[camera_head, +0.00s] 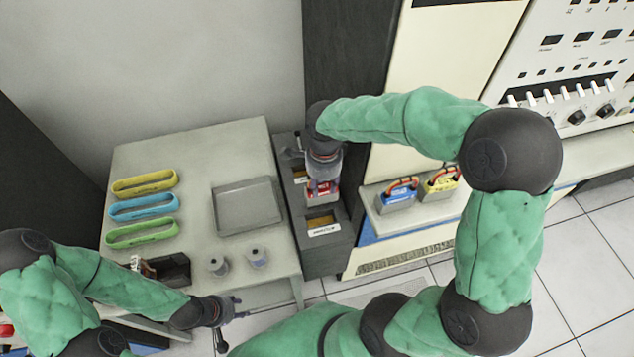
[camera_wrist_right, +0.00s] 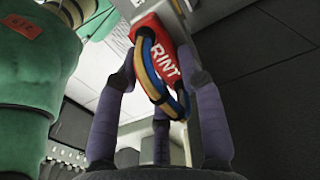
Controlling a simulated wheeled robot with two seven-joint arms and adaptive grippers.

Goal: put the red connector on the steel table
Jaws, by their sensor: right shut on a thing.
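The red connector (camera_head: 323,194) is in my right gripper (camera_head: 322,184), over the dark grey card cabinet just right of the table. In the right wrist view the red connector (camera_wrist_right: 157,55) shows white lettering and looped blue and yellow cables between the purple fingers of my right gripper (camera_wrist_right: 160,90). I cannot tell from the head view how high it is above the cabinet. The steel table (camera_head: 190,150) is the grey table on the left. My left gripper (camera_head: 236,310) is open and empty by the table's front right corner.
On the table are yellow (camera_head: 145,182), blue (camera_head: 144,207) and green (camera_head: 142,232) holders, a shallow grey tray (camera_head: 247,231), a dark box (camera_head: 168,270) and two small cylinders. Blue (camera_head: 397,196) and yellow (camera_head: 440,183) connectors stand on the machine's ledge.

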